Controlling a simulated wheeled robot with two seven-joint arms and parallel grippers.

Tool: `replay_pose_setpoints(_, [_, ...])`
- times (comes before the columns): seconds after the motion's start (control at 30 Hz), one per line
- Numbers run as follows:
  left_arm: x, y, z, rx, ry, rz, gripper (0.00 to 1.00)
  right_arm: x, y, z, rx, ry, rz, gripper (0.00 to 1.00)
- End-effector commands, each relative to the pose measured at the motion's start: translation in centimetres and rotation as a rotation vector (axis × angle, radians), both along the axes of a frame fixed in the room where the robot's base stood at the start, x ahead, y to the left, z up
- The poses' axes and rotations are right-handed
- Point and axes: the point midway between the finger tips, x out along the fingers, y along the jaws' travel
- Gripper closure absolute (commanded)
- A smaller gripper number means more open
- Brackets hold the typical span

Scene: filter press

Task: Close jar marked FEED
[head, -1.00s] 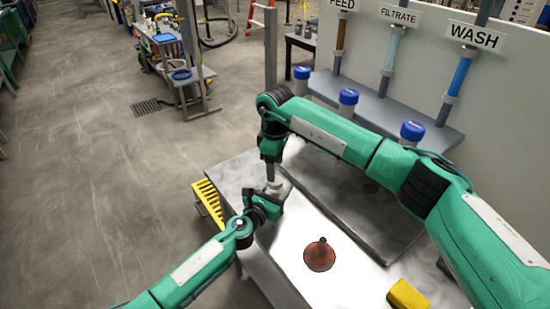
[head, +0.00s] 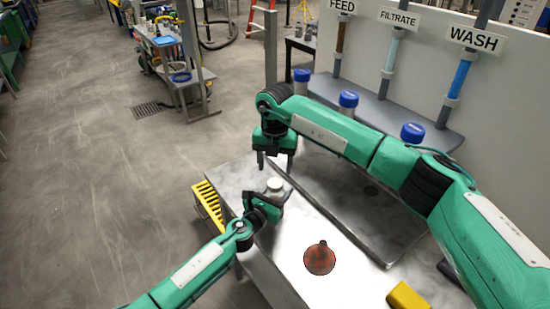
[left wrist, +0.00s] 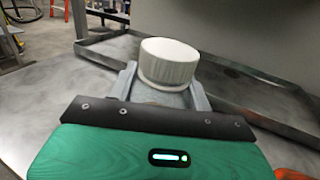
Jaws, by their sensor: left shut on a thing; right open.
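A jar with a white ribbed cap (head: 275,184) stands upright at the left part of the steel table; the cap (left wrist: 168,64) and some of the grey body (left wrist: 158,97) show in the left wrist view. The cap sits on top of the body and looks level. My left gripper (head: 266,200) is shut around the body below the cap. My right gripper (head: 276,163) is open and empty just above the cap, apart from it. No marking on this jar is readable. The FEED sign (head: 342,6) hangs on the wall panel above a brown tube.
Several blue-capped containers stand along the grey shelf (head: 380,108), below the FEED, FILTRATE and WASH signs. A red-brown round vessel (head: 320,259) and a yellow block (head: 407,297) are on the table. A yellow rack (head: 208,203) is at its left edge. A shallow steel tray (head: 385,225) lies behind.

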Motion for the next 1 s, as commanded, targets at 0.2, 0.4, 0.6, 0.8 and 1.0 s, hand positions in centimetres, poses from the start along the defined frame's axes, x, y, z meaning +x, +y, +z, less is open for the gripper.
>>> replay_pose_setpoints(0.2, [0.0,0.0,-0.02,0.0,0.0,0.0,1.0,0.02,0.0,0.26,0.0,-0.001,0.357,0.4])
replay_pose_setpoints(0.4, [0.0,0.0,-0.01,0.0,0.0,0.0,1.0,0.01,0.0,0.45,0.0,0.0,0.687,0.4])
replay_pose_setpoints(0.6, [0.0,0.0,-0.01,0.0,0.0,0.0,1.0,0.0,0.01,0.63,-0.001,-0.001,1.017,0.4])
replay_pose_setpoints(0.8, [0.0,0.0,-0.01,0.0,0.0,0.0,1.0,0.01,0.01,0.82,-0.002,-0.001,1.347,0.4])
replay_pose_setpoints(1.0, [0.0,0.0,-0.01,0.0,0.0,0.0,1.0,0.02,0.0,1.03,-0.002,-0.001,1.676,0.4])
